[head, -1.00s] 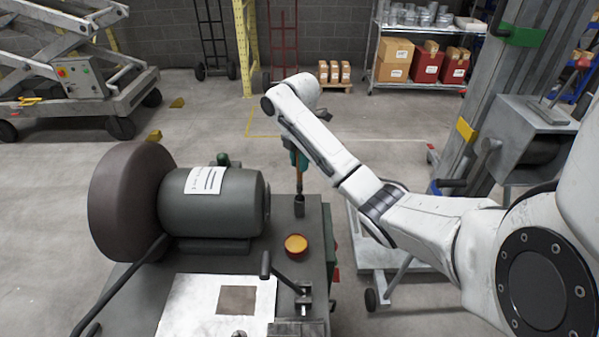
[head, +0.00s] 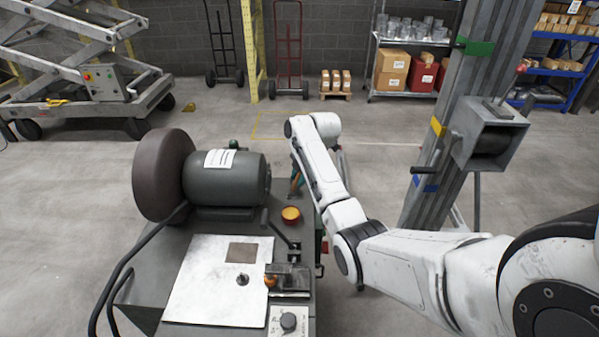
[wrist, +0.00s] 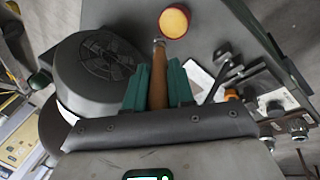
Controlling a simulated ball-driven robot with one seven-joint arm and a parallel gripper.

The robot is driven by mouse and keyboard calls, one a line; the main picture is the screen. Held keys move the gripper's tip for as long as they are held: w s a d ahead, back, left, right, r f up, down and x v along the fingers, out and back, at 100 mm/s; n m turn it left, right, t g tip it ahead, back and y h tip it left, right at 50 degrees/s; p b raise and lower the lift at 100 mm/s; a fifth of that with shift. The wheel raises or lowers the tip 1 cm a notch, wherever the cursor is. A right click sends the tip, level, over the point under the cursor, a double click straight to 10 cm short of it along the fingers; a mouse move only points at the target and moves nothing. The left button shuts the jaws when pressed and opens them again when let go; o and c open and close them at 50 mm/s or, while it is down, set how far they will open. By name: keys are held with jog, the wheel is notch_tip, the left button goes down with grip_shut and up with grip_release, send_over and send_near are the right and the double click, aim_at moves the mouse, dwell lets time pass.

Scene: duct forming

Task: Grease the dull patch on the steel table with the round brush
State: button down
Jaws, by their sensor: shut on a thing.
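My gripper (head: 297,180) is shut on the wooden handle of the round brush (wrist: 158,86), which stands between its green fingers in the wrist view (wrist: 157,75). The brush's metal end points toward an orange-yellow grease tin (wrist: 174,20); I cannot tell whether they touch. In the head view the tin (head: 291,214) sits on the bench just below my gripper, and the brush is mostly hidden by my arm. The pale steel table (head: 200,285) lies nearer, with the square brown dull patch (head: 241,252) near its far right corner.
A grinder with a big dark wheel (head: 163,174) and grey motor (head: 226,178) stands behind the steel table. A lever (head: 277,230) and clamp (head: 290,282) border its right side. A knobbed box (head: 288,322) is in front. A steel column (head: 440,130) rises at right.

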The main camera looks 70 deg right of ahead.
jog(key=shift+s+a+f+b, duration=0.1)
jog(key=shift+f+b, duration=0.6)
jog(key=shift+f, duration=0.35)
notch_tip(320, 180, down, 4)
jog(key=b, duration=0.3)
jog(key=shift+f+b, duration=0.5)
jog(key=shift+f, duration=0.2)
dwell(1.4)
jog(key=shift+r, duration=0.1)
jog(key=shift+r+p, duration=2.75)
jog(key=shift+r, duration=0.8)
jog(key=shift+f, duration=0.1)
